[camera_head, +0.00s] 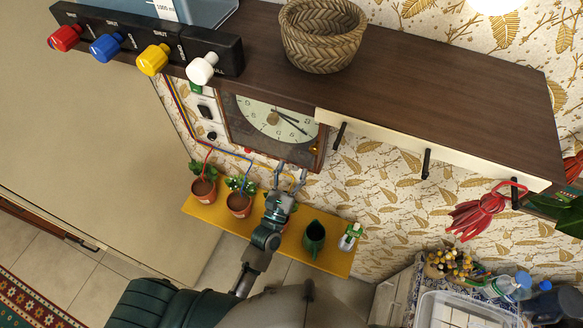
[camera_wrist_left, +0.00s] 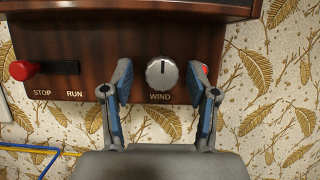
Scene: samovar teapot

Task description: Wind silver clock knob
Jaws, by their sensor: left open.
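The silver clock knob (camera_wrist_left: 162,72) is a round ridged dial with a dark mark pointing up, above the word WIND on the dark wood clock base (camera_wrist_left: 140,35). The knob cannot be made out there. My right gripper is not in view.
A red STOP/RUN slider knob (camera_wrist_left: 22,70) is left of the knob, and a red part (camera_wrist_left: 204,69) shows behind the right finger. A yellow shelf (camera_head: 330,262) with potted plants and a green jug (camera_head: 314,238) lies below. A brown shelf (camera_head: 430,85) overhangs the clock.

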